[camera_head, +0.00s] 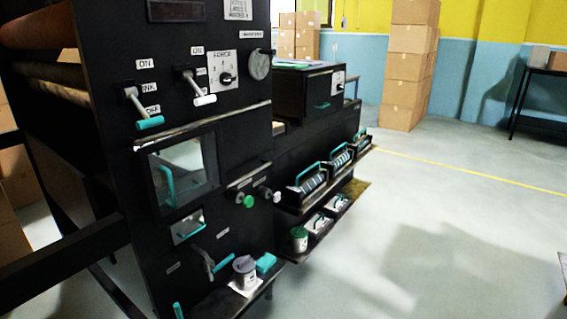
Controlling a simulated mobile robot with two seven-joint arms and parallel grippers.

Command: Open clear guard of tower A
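A clear guard (194,168) in a black frame sits in the front of the black machine tower (232,128), left of centre. A teal handle (165,186) stands upright at the guard's left side. The guard appears to lie flat against the tower front, as far as this view shows. I cannot read a letter that marks the tower as A. Neither of my grippers shows in this view.
Two levers with teal (150,123) and white (205,100) grips jut out above the guard. Shelves with teal-handled rollers (305,182) extend right. The floor (440,230) at right is clear.

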